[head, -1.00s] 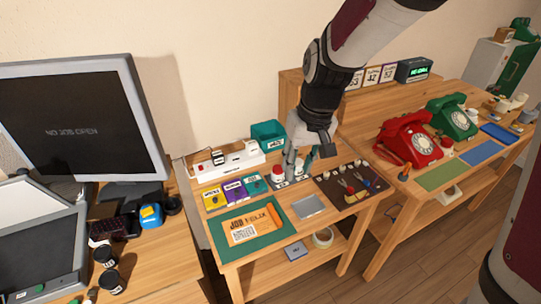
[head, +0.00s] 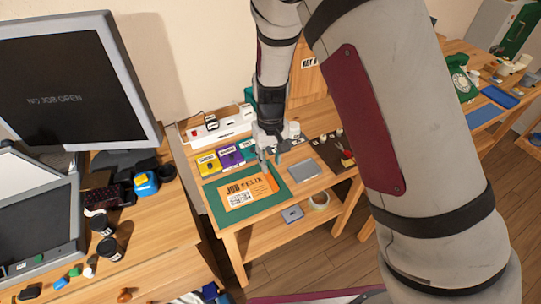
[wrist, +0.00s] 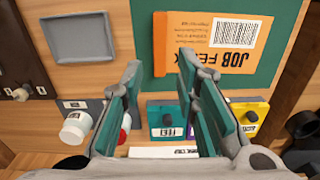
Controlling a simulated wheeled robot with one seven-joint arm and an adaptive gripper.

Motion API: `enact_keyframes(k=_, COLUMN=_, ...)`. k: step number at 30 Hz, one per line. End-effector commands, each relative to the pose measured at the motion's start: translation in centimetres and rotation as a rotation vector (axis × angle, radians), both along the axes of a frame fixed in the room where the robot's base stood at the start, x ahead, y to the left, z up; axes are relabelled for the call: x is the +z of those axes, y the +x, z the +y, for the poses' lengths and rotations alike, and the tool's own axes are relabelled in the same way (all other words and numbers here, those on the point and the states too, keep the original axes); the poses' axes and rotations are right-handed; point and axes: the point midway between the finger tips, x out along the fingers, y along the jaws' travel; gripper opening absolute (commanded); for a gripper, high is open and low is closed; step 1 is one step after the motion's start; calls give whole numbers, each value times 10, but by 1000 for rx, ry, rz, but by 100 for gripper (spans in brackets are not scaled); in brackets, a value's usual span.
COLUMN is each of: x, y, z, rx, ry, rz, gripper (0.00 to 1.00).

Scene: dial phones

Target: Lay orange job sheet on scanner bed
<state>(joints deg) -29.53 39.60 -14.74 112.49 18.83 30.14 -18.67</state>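The orange job sheet (head: 248,192), printed JOB FELIX with a barcode, lies flat on a green mat (head: 223,210) on the middle bench. In the wrist view the orange job sheet (wrist: 190,58) is upside down, with a darker orange strip along one edge. My gripper (head: 270,160) is above the bench at the sheet's far edge. In the wrist view my gripper (wrist: 160,68) has its fingers apart with nothing between them. The scanner (head: 40,235) seems to be the grey-framed device with a raised lid on the left desk; its bed is partly cut off by the frame.
Yellow, purple and teal boxes (head: 207,163) stand behind the mat. A grey tray (head: 304,170) lies right of it. A gap separates desk and bench.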

Motion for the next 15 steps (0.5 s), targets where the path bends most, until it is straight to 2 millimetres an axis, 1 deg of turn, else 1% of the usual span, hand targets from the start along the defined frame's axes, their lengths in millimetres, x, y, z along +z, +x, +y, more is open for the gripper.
enact_keyframes(k=1, x=-9, y=0, z=0, rx=0, ry=-1, rz=3, gripper=28)
enact_keyframes(k=9, x=-45, y=1, z=-1, rx=0, ry=-1, rz=2, gripper=28)
enact_keyframes(k=15, x=-67, y=0, z=0, rx=-1, ry=-1, rz=3, gripper=28)
